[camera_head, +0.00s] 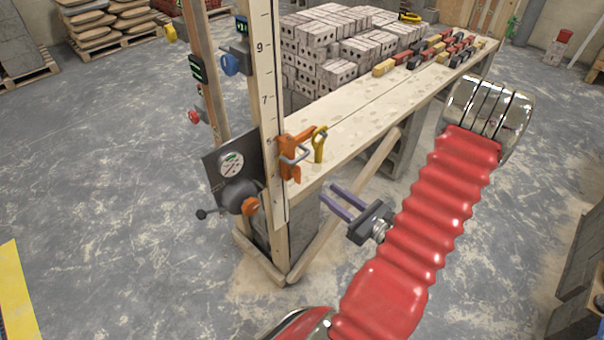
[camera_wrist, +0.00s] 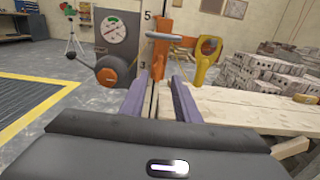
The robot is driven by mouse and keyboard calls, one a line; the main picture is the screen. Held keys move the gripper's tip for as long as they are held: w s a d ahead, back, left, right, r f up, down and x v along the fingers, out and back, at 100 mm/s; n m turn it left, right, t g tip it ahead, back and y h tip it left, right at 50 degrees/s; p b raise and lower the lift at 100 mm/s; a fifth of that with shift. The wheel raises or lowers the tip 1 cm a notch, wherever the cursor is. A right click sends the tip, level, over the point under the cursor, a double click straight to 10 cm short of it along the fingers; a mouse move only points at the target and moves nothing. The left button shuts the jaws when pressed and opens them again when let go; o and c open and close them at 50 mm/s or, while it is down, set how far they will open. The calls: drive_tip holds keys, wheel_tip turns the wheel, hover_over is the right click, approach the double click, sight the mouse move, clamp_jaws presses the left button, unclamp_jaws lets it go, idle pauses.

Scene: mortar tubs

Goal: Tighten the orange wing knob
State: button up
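The orange wing knob (camera_head: 250,206) sits on the front of a dark grey round housing (camera_head: 238,190) below a white dial gauge (camera_head: 231,164), low on the wooden post. In the wrist view the knob (camera_wrist: 107,76) is left of my left finger, on the housing's face. My gripper (camera_head: 328,194) is open and empty, with its two purple fingers apart. In the head view it is to the right of the knob and clear of it. In the wrist view the fingers (camera_wrist: 157,82) point toward the post and the orange clamp (camera_wrist: 159,62).
The orange clamp (camera_head: 290,156) with a grey bar and a yellow handle (camera_head: 320,144) are beside the post at the bench end. A dark lever (camera_head: 208,213) sticks out left of the housing. The wooden bench (camera_head: 350,110) bears bricks. Floor in front is open.

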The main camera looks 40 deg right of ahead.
sight(300, 172)
drive_tip(key=shift+w+a, duration=0.2)
drive_tip(key=shift+w, duration=6.05)
drive_tip(key=shift+c, duration=0.5)
clamp_jaws()
